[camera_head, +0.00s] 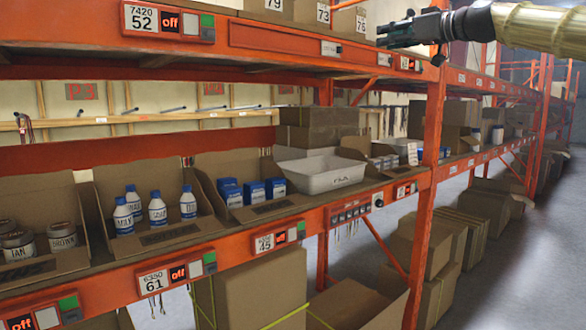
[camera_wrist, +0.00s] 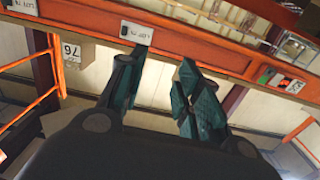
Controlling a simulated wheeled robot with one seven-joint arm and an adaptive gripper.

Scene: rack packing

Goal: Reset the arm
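My gripper (camera_head: 395,31) is at the upper right in the head view, held in front of the upper shelf beam (camera_head: 290,45), with my arm reaching in from the right edge. In the wrist view my gripper (camera_wrist: 155,75) shows two dark teal fingers standing apart, with nothing between them. Beyond the fingertips in that view is the orange beam (camera_wrist: 200,58) with a white label (camera_wrist: 137,32).
Below, the middle shelf holds open cardboard bins with tins (camera_head: 20,240), white-and-blue bottles (camera_head: 157,208), blue boxes (camera_head: 253,192) and a white tray (camera_head: 320,174). An orange upright (camera_head: 428,180) stands below my gripper. Large cartons (camera_head: 260,285) lie beneath. The aisle floor at right is clear.

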